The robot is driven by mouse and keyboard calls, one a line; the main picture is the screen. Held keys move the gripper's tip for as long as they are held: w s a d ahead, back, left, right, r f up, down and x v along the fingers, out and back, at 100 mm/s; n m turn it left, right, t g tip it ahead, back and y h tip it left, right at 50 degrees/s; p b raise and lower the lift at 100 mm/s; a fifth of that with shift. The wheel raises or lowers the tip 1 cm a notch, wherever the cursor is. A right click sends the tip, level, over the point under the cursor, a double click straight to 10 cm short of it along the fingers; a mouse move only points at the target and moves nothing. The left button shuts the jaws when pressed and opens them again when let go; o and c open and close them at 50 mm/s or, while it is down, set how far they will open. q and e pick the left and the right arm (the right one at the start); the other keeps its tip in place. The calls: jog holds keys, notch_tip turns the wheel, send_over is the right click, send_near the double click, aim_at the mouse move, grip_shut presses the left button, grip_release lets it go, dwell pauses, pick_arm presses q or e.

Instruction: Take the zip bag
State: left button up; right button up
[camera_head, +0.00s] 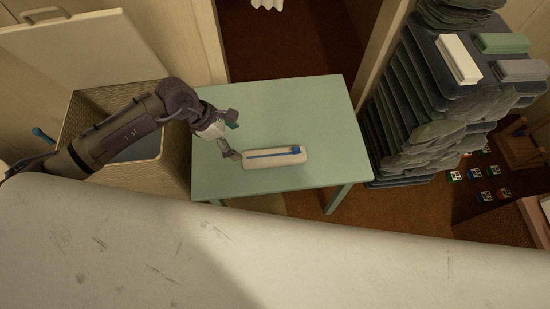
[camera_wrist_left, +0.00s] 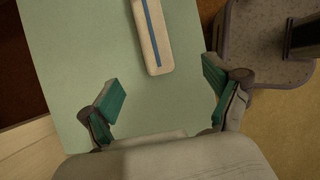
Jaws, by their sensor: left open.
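A long, slim white object with a blue strip along it and a blue slider at its right end, the only likely zip bag (camera_head: 273,161), lies flat on the pale green table (camera_head: 285,105). In the left wrist view the zip bag (camera_wrist_left: 152,32) shows ahead of the fingers, its near end between their lines and its far end cut off by the frame. My left gripper (camera_head: 234,138) is open and empty, just off the zip bag's left end in the head view. Its green-padded fingers (camera_wrist_left: 163,85) stand wide apart in the wrist view. My right gripper is not in view.
A lidded hamper (camera_head: 170,168) stands open left of the table, under my left arm. A tall stack of dark folded textiles (camera_head: 400,110) stands to the right, with small boxes (camera_head: 458,60) on top. A large pale surface (camera_head: 120,245) fills the foreground.

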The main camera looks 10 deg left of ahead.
pick_arm(q)
jog(key=a+f, duration=0.1)
jog(key=f, duration=0.1)
send_over(254, 157)
jog(key=s+a, duration=0.1)
jog(key=a, duration=0.1)
jog(key=shift+y, duration=0.4)
jog(key=f, duration=0.6)
jog(key=shift+s+a, duration=0.1)
jog(key=shift+a, duration=0.1)
jog(key=x, duration=0.5)
jog(key=shift+w+d+f, duration=0.2)
jog(key=shift+w+d, duration=0.05)
jog(key=shift+w, duration=0.05)
jog(key=shift+r, duration=0.1)
jog(key=c, duration=1.5)
